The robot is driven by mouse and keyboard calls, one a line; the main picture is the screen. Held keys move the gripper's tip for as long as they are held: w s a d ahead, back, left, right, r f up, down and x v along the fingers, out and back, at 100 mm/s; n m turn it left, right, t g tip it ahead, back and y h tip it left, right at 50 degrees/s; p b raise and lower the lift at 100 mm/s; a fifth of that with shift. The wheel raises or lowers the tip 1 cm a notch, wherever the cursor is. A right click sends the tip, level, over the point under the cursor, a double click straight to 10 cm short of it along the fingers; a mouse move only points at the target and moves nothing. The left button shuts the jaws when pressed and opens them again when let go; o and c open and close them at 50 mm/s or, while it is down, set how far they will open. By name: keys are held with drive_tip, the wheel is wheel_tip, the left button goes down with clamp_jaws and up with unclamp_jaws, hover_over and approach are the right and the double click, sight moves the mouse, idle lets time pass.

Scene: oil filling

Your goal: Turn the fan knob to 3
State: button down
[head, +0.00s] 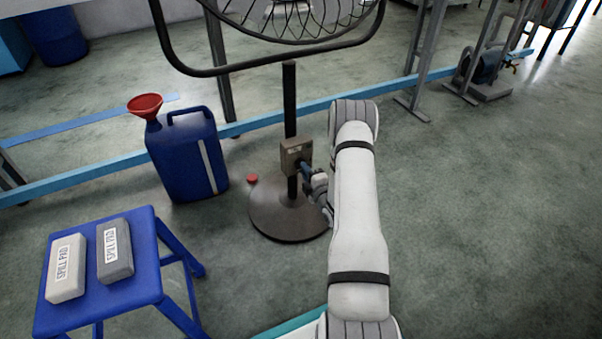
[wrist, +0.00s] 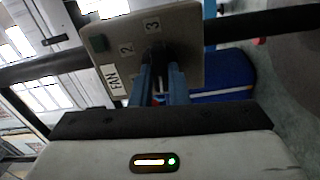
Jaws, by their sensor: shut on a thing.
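The fan's control box (head: 296,150) is on the black pole above the round base. In the wrist view its panel (wrist: 185,38) is tilted and shows a "FAN" label, a 2 and a 3. A dark knob (wrist: 156,50) sits at the panel's middle, mostly hidden by my fingers; its pointer direction cannot be made out. My gripper (head: 303,167) reaches the box from the right. Its blue fingers (wrist: 159,72) are shut on the knob.
A blue oil can (head: 185,160) with a red funnel (head: 146,104) stands left of the fan base (head: 275,218). A red cap (head: 252,179) is at the base's edge. A blue stool (head: 95,305) holds two spill pads.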

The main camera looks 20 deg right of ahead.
drive_tip(key=shift+s+d+f+m+p, duration=0.1)
drive_tip(key=shift+m+p, duration=0.5)
drive_tip(key=shift+m, duration=8.05)
drive_tip(key=shift+f+m+p, duration=0.1)
drive_tip(key=shift+m+p, duration=0.5)
drive_tip(key=shift+m, duration=8.05)
drive_tip(key=c, duration=1.4)
unclamp_jaws()
drive_tip(key=shift+r, duration=0.1)
